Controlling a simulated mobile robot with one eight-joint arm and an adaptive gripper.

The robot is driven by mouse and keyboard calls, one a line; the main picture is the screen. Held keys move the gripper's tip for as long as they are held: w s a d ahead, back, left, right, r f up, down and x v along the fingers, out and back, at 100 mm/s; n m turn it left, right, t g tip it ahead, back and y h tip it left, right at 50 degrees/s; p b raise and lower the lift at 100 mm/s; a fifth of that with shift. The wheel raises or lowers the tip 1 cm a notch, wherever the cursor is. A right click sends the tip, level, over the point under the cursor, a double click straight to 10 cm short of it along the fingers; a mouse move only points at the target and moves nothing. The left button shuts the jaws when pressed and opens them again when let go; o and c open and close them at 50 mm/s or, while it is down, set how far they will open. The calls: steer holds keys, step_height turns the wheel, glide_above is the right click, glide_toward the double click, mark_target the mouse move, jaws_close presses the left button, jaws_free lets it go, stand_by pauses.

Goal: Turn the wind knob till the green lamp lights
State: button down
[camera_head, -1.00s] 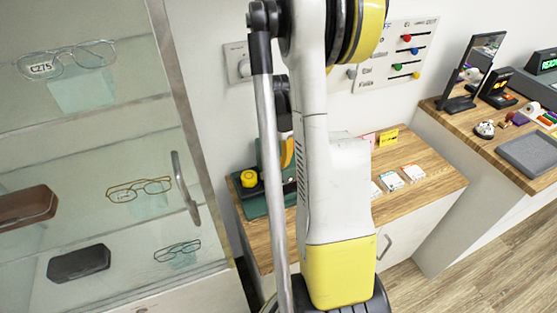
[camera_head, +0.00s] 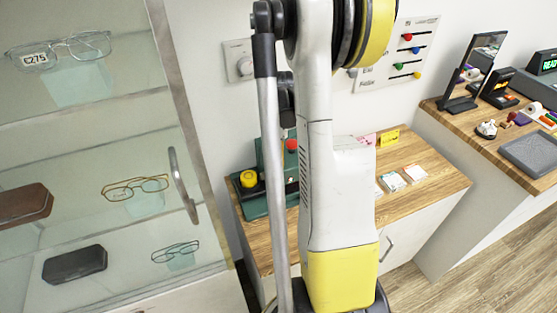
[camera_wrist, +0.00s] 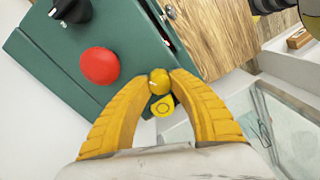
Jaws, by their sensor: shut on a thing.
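A green device (camera_head: 257,205) stands on the wooden counter, partly hidden behind my arm; its green face (camera_wrist: 130,62) fills the upper left of the wrist view. On it are a red dome (camera_wrist: 100,65) and a black knob (camera_wrist: 72,8) with a white mark; the label beside the knob is too small to read. My gripper (camera_wrist: 160,80) is shut on a small yellow piece (camera_wrist: 159,83) beside the device's edge. I cannot tell whether this piece is the wind knob. A yellow round part (camera_head: 248,178) shows on the device's black base. I see no lit green lamp on the device.
A glass display cabinet (camera_head: 185,185) with spectacles is at left. A wall board (camera_head: 430,30) with coloured sliders hangs behind my arm. Small cards (camera_head: 391,182) lie on the counter. A second counter (camera_head: 440,125) at right bears a mirror (camera_head: 480,65) and a tray (camera_head: 530,153).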

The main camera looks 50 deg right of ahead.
steer(key=m, duration=0.4)
steer(key=shift+m, duration=0.3)
steer(key=m, duration=0.5)
steer(key=shift+t+b, duration=0.3)
steer(key=shift+b, duration=0.1)
steer(key=m, duration=0.5)
steer(key=shift+d+m, duration=0.1)
steer(key=shift+m, duration=0.3)
steer(key=m, duration=0.5)
steer(key=shift+b, duration=0.3)
steer(key=m, duration=0.6)
steer(key=shift+s, duration=0.1)
steer(key=m, duration=0.5)
steer(key=shift+h, duration=0.4)
steer(key=m, duration=0.5)
steer(key=shift+s+m, duration=0.1)
steer(key=shift+m, duration=0.3)
steer(key=m, duration=0.4)
steer(key=shift+m+b, duration=0.3)
steer(key=shift+m, duration=0.1)
